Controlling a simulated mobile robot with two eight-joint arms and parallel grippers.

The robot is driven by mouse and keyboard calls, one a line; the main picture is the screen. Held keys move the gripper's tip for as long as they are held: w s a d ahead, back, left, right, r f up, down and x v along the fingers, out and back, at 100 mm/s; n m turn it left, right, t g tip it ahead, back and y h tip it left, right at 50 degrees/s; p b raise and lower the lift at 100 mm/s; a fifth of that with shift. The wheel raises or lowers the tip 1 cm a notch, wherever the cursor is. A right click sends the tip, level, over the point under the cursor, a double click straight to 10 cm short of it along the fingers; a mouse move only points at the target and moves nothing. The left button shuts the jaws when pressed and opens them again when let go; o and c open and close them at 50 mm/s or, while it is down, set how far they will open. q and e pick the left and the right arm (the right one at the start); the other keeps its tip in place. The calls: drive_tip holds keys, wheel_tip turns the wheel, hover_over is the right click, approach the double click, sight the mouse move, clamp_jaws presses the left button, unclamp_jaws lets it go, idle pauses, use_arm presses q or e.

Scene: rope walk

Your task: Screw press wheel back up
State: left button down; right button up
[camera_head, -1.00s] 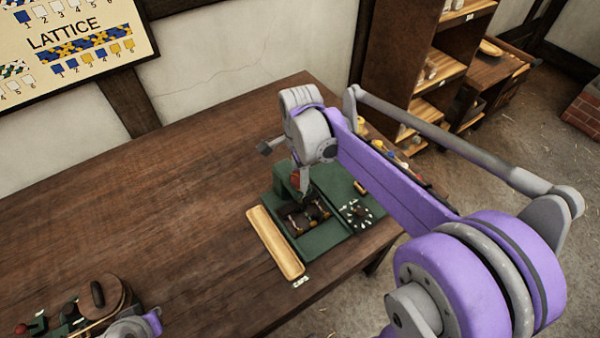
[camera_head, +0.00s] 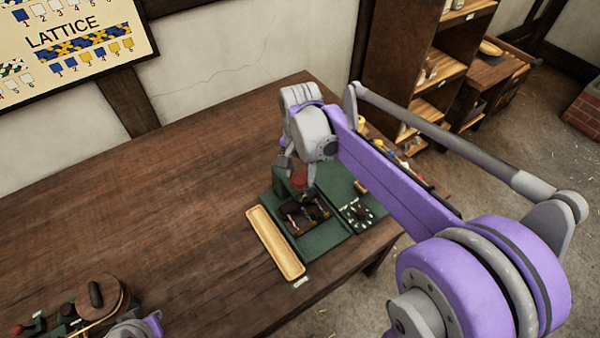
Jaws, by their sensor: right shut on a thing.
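The green press (camera_head: 320,240) stands near the right end of the wooden table. A small red part (camera_head: 299,178), which looks like the grip of its wheel, shows at the back of it. My right gripper (camera_head: 301,182) reaches down from above and is shut on the red part. My wrist and fingers hide most of the wheel, and its height on the screw cannot be told. Only a bit of my left arm shows at the bottom left edge; its jaws are out of view.
A long pale wooden tray (camera_head: 275,243) lies along the press's left side. A device with a round wooden wheel (camera_head: 100,299) stands at the table's front left. The middle of the table is clear.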

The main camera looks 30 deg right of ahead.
sight(300, 176)
drive_tip(key=n, duration=0.5)
drive_tip(key=shift+n, duration=0.3)
drive_tip(key=n, duration=1)
drive_tip(key=shift+n+b, duration=0.3)
drive_tip(key=shift+n, duration=0.1)
drive_tip(key=n, duration=0.4)
drive_tip(key=shift+n, duration=0.4)
drive_tip(key=o, duration=1.4)
drive_tip(key=shift+c, duration=0.2)
drive_tip(key=shift+r, duration=0.1)
wheel_tip(300, 176, up, 11)
drive_tip(key=shift+p, duration=0.35)
